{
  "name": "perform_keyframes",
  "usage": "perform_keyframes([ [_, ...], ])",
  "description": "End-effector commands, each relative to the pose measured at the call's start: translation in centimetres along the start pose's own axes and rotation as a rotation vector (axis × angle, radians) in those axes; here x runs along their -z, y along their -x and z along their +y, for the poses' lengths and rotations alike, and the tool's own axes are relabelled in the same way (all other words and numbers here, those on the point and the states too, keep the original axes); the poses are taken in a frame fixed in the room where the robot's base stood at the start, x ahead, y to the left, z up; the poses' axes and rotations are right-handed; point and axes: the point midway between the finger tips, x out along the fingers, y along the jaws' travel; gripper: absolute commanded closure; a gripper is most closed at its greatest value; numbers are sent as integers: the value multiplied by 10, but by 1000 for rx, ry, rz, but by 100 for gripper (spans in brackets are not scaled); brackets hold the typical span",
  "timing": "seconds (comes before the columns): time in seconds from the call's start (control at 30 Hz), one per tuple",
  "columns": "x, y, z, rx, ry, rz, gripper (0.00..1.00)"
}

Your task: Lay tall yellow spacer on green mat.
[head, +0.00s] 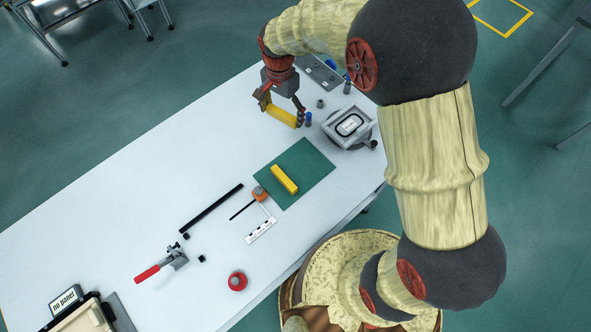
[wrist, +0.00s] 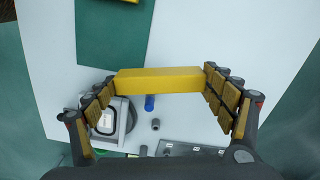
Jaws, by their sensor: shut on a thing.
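My gripper (head: 281,110) is shut on a long yellow spacer (head: 283,117), which I take for the tall one. It is near the table's far end, beyond the mat. In the wrist view the spacer (wrist: 160,80) lies crosswise, its two ends between the finger pads. It looks raised off the table, but its height is hard to tell. The green mat (head: 312,162) lies flat on the table, nearer my base than the gripper. A second yellow block (head: 284,179) lies on the mat. The mat (wrist: 113,30) is at the top of the wrist view.
A grey fixture with a framed panel (head: 350,126) and a blue-topped peg (head: 308,119) stand close right of the gripper. An orange tool (head: 259,194) touches the mat's left edge. A red-handled clamp (head: 160,264) and red round piece (head: 237,281) are farther left. The mat's upper right is bare.

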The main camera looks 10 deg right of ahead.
Motion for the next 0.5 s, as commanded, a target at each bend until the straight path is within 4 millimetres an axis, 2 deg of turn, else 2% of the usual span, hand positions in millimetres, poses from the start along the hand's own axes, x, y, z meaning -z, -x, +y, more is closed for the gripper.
perform_keyframes([
  [0.03,-12,0,-8,1,-47,0,51],
  [0.1,-26,0,-16,0,-119,0,51],
  [0.3,-46,1,-27,1,-241,0,51],
  [0.37,-47,-1,-24,0,-254,0,51],
  [0.5,-43,-11,-3,-1,-263,0,51],
])
